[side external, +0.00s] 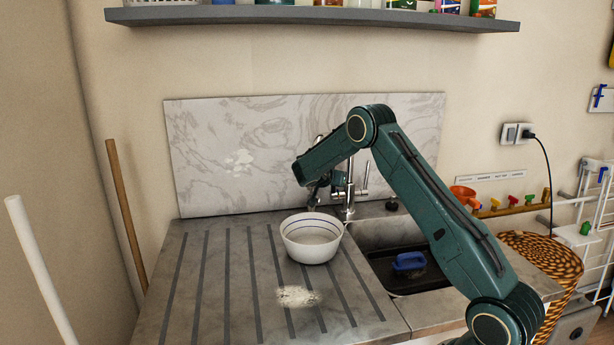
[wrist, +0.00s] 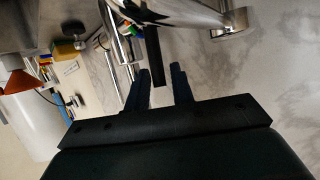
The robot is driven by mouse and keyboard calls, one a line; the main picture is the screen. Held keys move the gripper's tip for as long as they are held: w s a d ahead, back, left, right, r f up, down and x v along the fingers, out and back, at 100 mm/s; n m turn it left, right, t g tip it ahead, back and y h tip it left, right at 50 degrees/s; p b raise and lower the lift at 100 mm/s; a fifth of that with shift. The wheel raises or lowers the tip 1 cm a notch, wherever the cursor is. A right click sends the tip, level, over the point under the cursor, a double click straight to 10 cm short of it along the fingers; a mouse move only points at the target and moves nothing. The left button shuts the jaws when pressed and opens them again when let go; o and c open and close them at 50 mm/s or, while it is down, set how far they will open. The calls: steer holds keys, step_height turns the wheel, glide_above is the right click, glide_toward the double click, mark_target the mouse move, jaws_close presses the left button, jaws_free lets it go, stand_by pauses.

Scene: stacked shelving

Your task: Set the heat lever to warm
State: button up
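A chrome faucet (side external: 350,195) stands at the back of the sink, with a thin upright part on its right side that looks like the heat lever (side external: 364,178). My gripper (side external: 314,205) is left of the faucet, above and behind the white bowl. In the wrist view my gripper (wrist: 161,68) is open, its two dark fingers apart with no object clearly held. Chrome faucet parts (wrist: 180,12) fill the top of that view, just beyond the fingertips. A short dark bar shows near the gap between the fingers; I cannot tell what it belongs to or the lever's setting.
The white bowl (side external: 312,244) stands on the ribbed drainboard (side external: 200,290), near a pale spill (side external: 298,296). A blue object (side external: 409,262) lies in the dark sink. The marble backsplash (side external: 230,150) rises close behind; a shelf (side external: 300,17) hangs above.

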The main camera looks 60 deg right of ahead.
jaws_close()
steer(key=shift+a, duration=0.1)
steer(key=shift+s+a+f+m+t+h, duration=0.1)
steer(key=shift+s+a+m+t+h, duration=0.2)
steer(key=shift+h, duration=0.3)
steer(key=shift+o, duration=1.6)
jaws_free()
steer(key=shift+a, duration=0.1)
steer(key=v, duration=1.3)
steer(key=shift+a, duration=0.2)
steer(key=shift+s, duration=0.1)
steer(key=shift+c, duration=0.2)
